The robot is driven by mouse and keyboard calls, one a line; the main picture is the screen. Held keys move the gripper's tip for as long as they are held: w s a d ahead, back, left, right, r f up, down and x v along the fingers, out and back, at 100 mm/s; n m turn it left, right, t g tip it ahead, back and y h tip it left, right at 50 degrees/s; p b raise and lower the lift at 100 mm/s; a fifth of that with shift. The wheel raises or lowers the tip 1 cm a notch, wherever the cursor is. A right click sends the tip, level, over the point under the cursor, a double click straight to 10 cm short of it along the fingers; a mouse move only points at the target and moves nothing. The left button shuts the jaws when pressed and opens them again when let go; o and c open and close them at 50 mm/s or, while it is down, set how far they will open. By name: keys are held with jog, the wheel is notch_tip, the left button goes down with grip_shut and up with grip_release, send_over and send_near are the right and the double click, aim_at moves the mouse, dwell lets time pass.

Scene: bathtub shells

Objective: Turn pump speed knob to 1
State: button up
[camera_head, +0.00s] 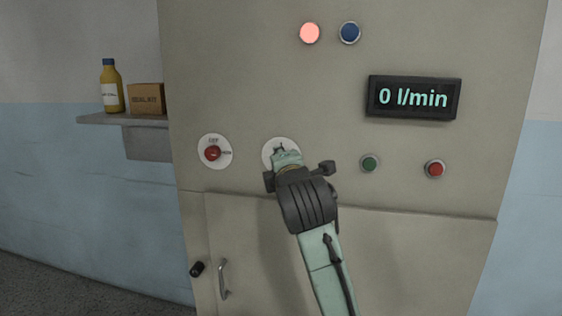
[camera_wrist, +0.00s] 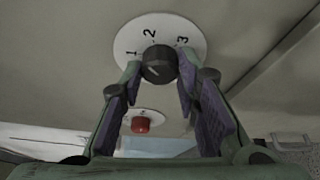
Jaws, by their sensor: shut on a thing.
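The pump speed knob (camera_wrist: 160,62) is dark and round, on a white dial (camera_wrist: 188,26) marked 1, 2 and 3. In the wrist view the fingertips of my gripper (camera_wrist: 159,74) are on either side of the knob and closed on it. A light mark shows on the knob's face, but I cannot tell surely which number it points to. In the head view my gripper (camera_head: 287,158) covers the knob, and only part of the white dial (camera_head: 270,146) shows.
A red rotary switch (camera_head: 213,153) sits left of the dial. Green (camera_head: 370,163) and red (camera_head: 435,168) buttons are to the right. The display (camera_head: 413,97) reads 0 l/min. A red lamp (camera_head: 310,33) is lit above. A shelf (camera_head: 100,118) holds a bottle and box.

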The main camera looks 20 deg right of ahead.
jog(key=shift+w+a+r+n+g+h+p, duration=0.15)
jog(key=shift+n+g, duration=0.3)
jog(key=shift+n, duration=0.5)
jog(key=shift+s+d+n+g+h+p, duration=0.1)
jog(key=shift+n+g+h+p, duration=0.3)
jog(key=shift+n, duration=0.6)
jog(key=shift+w+a+r+n+g+h+p, duration=0.1)
jog(key=shift+n+g, duration=0.45)
jog(key=shift+n, duration=0.4)
jog(key=o, duration=1.2)
jog(key=shift+c, duration=0.2)
jog(key=v, duration=1.2)
